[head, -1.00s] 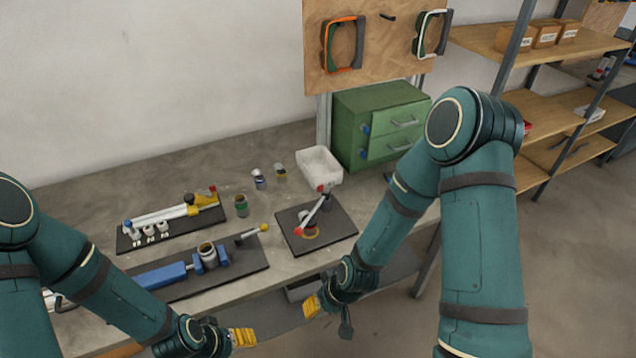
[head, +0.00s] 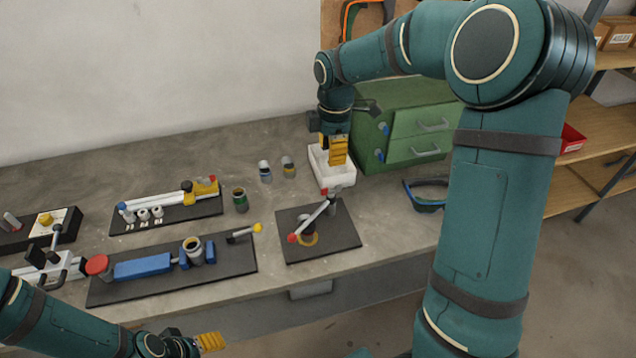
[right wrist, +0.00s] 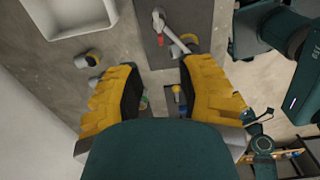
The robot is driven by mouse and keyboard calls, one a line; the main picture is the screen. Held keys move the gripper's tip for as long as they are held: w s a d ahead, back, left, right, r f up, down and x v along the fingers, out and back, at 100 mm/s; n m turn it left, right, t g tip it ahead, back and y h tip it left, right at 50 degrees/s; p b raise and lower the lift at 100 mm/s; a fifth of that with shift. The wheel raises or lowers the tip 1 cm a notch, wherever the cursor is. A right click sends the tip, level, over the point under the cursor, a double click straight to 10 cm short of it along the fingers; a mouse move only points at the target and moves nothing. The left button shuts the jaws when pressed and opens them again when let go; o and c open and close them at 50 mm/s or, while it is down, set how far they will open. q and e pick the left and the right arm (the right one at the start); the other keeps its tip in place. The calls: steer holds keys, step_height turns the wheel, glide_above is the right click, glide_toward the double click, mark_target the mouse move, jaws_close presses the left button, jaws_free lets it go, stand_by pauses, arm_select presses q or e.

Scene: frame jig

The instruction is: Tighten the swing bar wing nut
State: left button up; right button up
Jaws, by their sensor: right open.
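A dark square plate (head: 338,246) lies near the bench's front edge. I cannot make out the wing nut.
A white bin (head: 321,179) and green drawer cabinet (head: 412,112) stand at the back. Small cans (head: 240,201) stand left of the plate. Clamp fixtures on dark boards (head: 130,289) fill the left. Blue-framed goggles (head: 424,204) lie at right. Bare bench lies between cans and wall.

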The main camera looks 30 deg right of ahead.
mark_target(331, 190)
steer(key=f+b, duration=0.1)
steer(key=f, duration=0.5)
steer(key=f+b, duration=0.1)
steer(key=f, duration=0.5)
steer(key=shift+d+f+b, duration=0.2)
steer(key=shift+f+b, duration=0.15)
steer(key=shift+c, duration=0.3)
jaws_close()
